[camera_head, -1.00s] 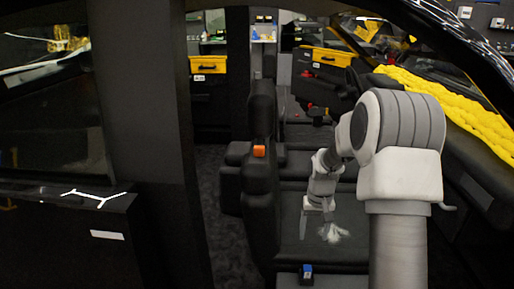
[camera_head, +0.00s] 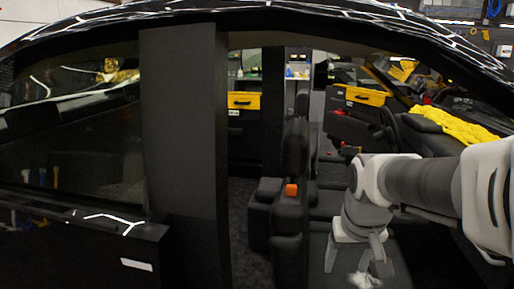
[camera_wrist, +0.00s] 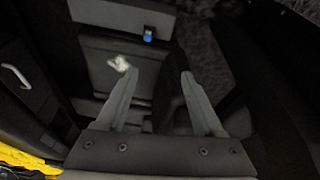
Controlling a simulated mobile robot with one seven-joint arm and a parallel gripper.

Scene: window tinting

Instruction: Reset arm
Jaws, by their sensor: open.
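My gripper (camera_head: 352,262) is inside the car in the head view, above the black front seat (camera_head: 400,272), with its fingers pointing down. In the wrist view my gripper (camera_wrist: 160,85) has its two grey fingers spread wide apart with nothing between them. A crumpled white cloth-like item (camera_head: 364,280) lies on the seat below and partly behind the fingers. It also shows in the wrist view (camera_wrist: 119,63), beside the tip of the left finger and apart from it as far as I can tell.
A yellow cloth (camera_head: 455,127) covers the dashboard. A small blue item (camera_wrist: 148,37) lies beyond the seat. The roof edge (camera_head: 300,20) arches overhead.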

